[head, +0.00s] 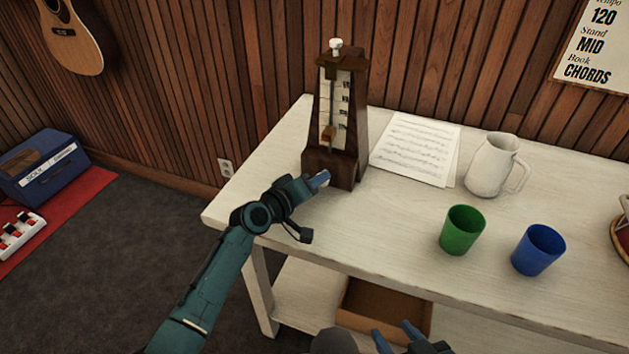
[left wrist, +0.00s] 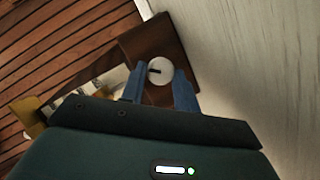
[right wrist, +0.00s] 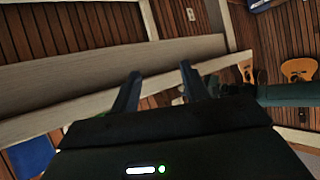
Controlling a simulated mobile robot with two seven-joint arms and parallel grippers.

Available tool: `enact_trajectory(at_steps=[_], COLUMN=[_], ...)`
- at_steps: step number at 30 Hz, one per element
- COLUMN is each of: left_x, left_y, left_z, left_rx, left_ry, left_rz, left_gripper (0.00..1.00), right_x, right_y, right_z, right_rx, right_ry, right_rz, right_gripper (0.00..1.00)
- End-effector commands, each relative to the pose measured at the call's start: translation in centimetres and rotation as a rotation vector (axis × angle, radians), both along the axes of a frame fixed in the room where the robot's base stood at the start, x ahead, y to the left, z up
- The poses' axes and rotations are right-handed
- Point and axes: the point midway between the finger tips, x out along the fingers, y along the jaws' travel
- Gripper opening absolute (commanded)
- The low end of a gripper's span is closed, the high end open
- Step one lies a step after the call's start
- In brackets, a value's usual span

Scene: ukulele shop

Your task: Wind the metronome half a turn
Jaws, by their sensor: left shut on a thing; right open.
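The metronome (head: 357,130) is a dark brown wooden tapered case with a pale scale, a pendulum rod and a white knob on top. It stands upright near the table's left back edge. My left gripper (head: 319,181) is at its lower front. In the left wrist view my left gripper (left wrist: 160,83) is shut on a round white winding knob (left wrist: 161,65) with a dark mark on its face, one blue finger on each side. In the head view the gripper hides this knob. My right gripper (head: 396,338) is open and empty, low before the table's front edge; its fingers (right wrist: 160,82) are apart.
The white table (head: 330,230) also holds music sheets (head: 416,148), a white pitcher (head: 490,167), a green cup (head: 462,230) and a blue cup (head: 538,250), all right of the metronome. A brown box (head: 385,308) sits on the lower shelf. The table's front middle is clear.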

Motion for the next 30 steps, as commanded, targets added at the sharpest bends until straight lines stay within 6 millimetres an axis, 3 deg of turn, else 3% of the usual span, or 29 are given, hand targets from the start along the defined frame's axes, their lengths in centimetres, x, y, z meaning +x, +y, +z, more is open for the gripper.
enact_trajectory(at_steps=[9, 21, 30], left_x=[-0.1, -0.2, -0.2], left_y=[-0.2, -0.4, -0.5], left_z=[0.7, 0.7, 0.4], left_rx=[0.202, 0.451, 0.533], left_ry=[-0.063, -0.145, -0.172], left_rz=[-0.002, -0.001, 0.000], left_gripper=[0.08, 0.08, 0.08], right_x=[-0.3, -0.6, -0.6], right_y=[-0.2, -1.8, -2.4], right_z=[2.3, 2.3, 2.1], right_rx=[-0.041, -0.065, -0.075], right_ry=[0.009, 0.078, 0.100], right_rz=[0.009, -0.038, -0.056], right_gripper=[0.45, 0.45, 0.45])
